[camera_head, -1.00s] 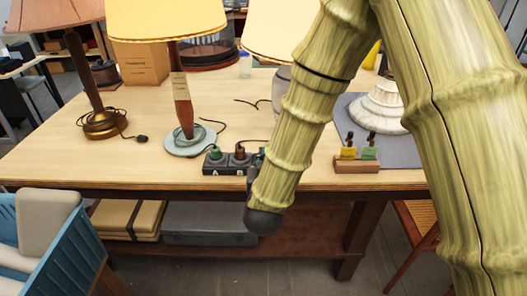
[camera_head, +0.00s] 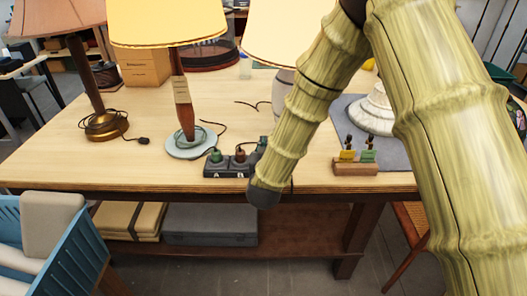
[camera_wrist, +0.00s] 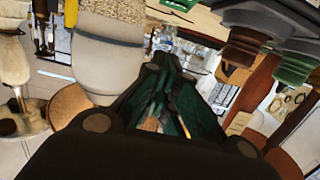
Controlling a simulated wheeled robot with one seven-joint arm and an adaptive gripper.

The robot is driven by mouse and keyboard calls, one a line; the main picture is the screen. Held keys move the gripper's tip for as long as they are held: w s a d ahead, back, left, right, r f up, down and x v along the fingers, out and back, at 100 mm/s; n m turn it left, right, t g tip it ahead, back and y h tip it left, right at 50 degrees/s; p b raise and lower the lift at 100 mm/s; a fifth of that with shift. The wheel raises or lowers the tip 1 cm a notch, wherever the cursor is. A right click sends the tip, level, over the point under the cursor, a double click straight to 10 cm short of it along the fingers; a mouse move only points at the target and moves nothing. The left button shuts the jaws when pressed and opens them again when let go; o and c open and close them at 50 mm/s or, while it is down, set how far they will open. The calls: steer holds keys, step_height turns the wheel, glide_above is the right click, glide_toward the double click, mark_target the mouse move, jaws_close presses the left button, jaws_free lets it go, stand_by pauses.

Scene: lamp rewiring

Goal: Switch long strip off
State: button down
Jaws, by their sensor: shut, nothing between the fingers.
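The long strip (camera_head: 228,174) is a dark power strip near the table's front edge, marked A and B. A green plug (camera_head: 216,155) and a brown plug (camera_head: 240,154) stand in it. My arm hides part of its right end, and I cannot make out its switch or any light. My gripper (camera_head: 263,142) is mostly hidden behind my arm, by the strip's right end. In the wrist view my gripper (camera_wrist: 170,72) is shut and empty. The brown plug (camera_wrist: 242,48) and green plug (camera_wrist: 293,70) show at upper right, apart from the fingers.
A lamp with a wooden stem (camera_head: 184,105) stands behind the strip, a brass-based lamp (camera_head: 106,125) to its left. A grey-based lamp (camera_head: 283,90) stands behind my arm. A wooden block with tagged pieces (camera_head: 355,168) is right. The table (camera_head: 75,165) is clear at front left.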

steer(key=shift+w+f+p, duration=0.15)
steer(key=shift+w+f, duration=0.1)
steer(key=shift+f, duration=0.45)
steer(key=shift+w+f+p, duration=0.15)
steer(key=shift+w+f, duration=0.05)
steer(key=shift+f, duration=0.45)
steer(key=shift+w+f+p, duration=0.15)
steer(key=shift+w+f, duration=0.1)
steer(key=shift+f, duration=0.45)
steer(key=shift+d, duration=0.2)
